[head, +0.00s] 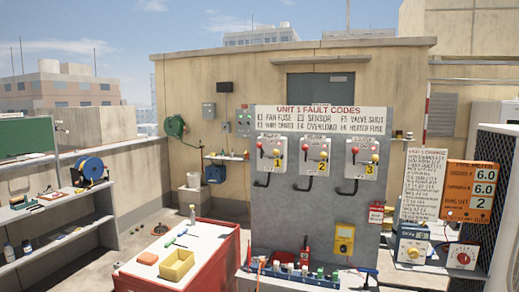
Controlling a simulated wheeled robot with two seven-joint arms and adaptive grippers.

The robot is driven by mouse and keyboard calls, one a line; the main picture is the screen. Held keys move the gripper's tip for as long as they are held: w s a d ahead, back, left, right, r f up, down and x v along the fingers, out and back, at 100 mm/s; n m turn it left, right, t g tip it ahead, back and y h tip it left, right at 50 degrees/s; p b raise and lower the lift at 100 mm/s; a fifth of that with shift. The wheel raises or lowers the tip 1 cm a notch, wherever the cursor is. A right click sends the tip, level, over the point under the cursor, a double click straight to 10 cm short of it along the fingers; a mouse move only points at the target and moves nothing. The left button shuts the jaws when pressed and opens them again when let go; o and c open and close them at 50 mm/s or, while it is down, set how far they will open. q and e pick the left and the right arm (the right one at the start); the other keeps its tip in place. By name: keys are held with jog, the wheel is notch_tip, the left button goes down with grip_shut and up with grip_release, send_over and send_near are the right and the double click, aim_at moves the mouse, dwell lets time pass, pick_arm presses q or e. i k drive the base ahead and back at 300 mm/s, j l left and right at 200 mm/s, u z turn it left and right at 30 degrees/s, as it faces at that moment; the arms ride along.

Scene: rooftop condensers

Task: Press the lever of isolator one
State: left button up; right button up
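Isolator one (270,164) is a pale box marked with a yellow "1", at the left of a row of three on a grey panel. A red-knobbed part (260,146) and a yellow knob sit on its upper face. A black bent handle (262,181) hangs below it. Isolator two (313,167) and isolator three (360,168) look alike and stand to its right. I cannot tell which part is the lever. Neither of my grippers is in view.
A red cabinet (185,272) with a yellow bin (177,266) on top stands at front left. A ledge of small coloured items runs below the panel, with a yellow meter (344,239) above it. Shelves (50,238) line the left; an orange display (470,192) stands right.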

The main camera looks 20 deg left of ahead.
aim_at(258, 145)
jog(key=i+l, duration=0.1)
jog(key=i, duration=0.3)
jog(key=i+l+u, duration=0.1)
jog(key=i, duration=0.35)
